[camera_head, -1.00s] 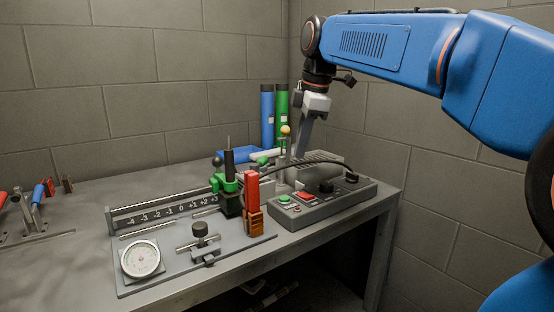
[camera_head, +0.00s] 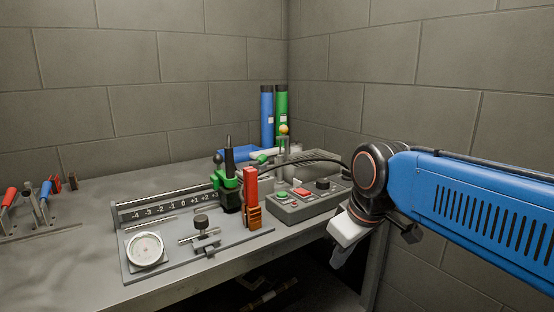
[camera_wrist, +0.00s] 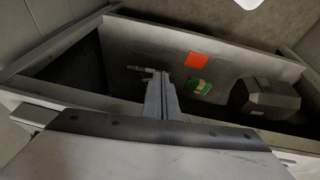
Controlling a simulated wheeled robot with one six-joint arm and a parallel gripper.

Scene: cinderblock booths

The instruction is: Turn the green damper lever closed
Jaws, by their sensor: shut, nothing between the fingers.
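No part can be made out for certain as the green damper lever. A small green handle-like piece (camera_head: 262,160) shows at the back of the bench, partly hidden behind other fittings. A green piece with pale marks (camera_wrist: 200,86) lies low in the wrist view; I cannot tell what it is. My gripper (camera_head: 338,260) hangs off the bench's front right edge, pointing down, apart from everything on top. In the wrist view my gripper (camera_wrist: 160,78) is shut and empty, its fingers over the space under the bench.
The control box (camera_head: 305,207) and a red-orange upright block (camera_head: 251,195) stand near the bench's front edge. Below, a pipe-like part (camera_head: 268,297) lies in shadow. The wrist view shows an orange square (camera_wrist: 203,60) and a grey box (camera_wrist: 270,97).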

